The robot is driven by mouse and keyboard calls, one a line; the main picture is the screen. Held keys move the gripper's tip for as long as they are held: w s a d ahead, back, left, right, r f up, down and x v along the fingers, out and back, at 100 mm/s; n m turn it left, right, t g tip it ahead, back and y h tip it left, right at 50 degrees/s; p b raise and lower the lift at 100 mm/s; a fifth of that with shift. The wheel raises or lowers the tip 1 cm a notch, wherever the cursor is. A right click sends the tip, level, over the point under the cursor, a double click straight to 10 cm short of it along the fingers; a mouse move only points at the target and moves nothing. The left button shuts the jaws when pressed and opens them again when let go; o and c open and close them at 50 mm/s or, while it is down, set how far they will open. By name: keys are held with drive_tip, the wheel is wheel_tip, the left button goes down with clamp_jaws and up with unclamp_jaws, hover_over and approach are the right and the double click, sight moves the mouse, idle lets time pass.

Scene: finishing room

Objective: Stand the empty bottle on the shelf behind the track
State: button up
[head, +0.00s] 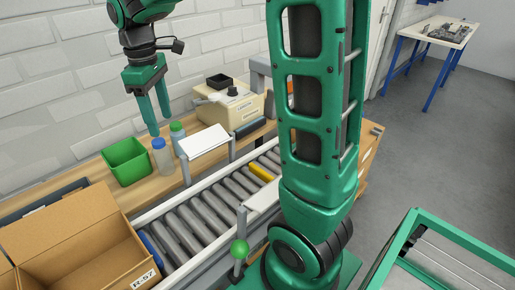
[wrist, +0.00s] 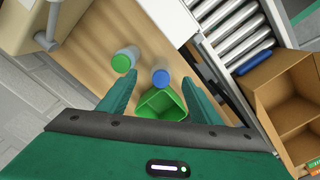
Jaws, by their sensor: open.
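Two capped bottles stand upright on the wooden shelf (head: 153,190) behind the roller track (head: 195,220). One is a pale bottle with a blue cap (head: 161,158), beside the green bin; it also shows in the wrist view (wrist: 161,78). The other has a green cap (head: 177,132) and stands a little farther right; it also shows in the wrist view (wrist: 123,61). I cannot tell which is empty. My gripper (head: 161,126) is open, pointing down above the bottles, with nothing held. In the wrist view the blue cap appears between its fingertips (wrist: 161,86).
A green bin (head: 126,162) stands left of the bottles. A white panel on posts (head: 203,141) stands close to their right. A beige machine (head: 236,104) is farther along the shelf. An open cardboard box (head: 75,240) is at the front left. A yellow item (head: 261,172) lies on the rollers.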

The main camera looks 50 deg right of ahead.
drive_tip(key=s+d+m, duration=0.1)
drive_tip(key=s+d, duration=0.2)
drive_tip(key=s+d+m, duration=0.2)
drive_tip(key=s+d, duration=0.1)
drive_tip(key=shift+s+d, duration=0.25)
drive_tip(key=shift+d, duration=0.05)
drive_tip(key=s+d+f+m, duration=0.2)
drive_tip(key=s+d+m, duration=0.1)
drive_tip(key=s, duration=0.4)
drive_tip(key=s+d+f+m, duration=0.2)
drive_tip(key=s+d+m, duration=0.1)
drive_tip(key=s, duration=0.5)
drive_tip(key=s+d+f+m, duration=0.2)
drive_tip(key=s+d+m, duration=0.1)
drive_tip(key=s+m, duration=0.2)
drive_tip(key=shift+s+f, duration=0.2)
drive_tip(key=shift+s, duration=1.05)
drive_tip(key=shift+d, duration=0.1)
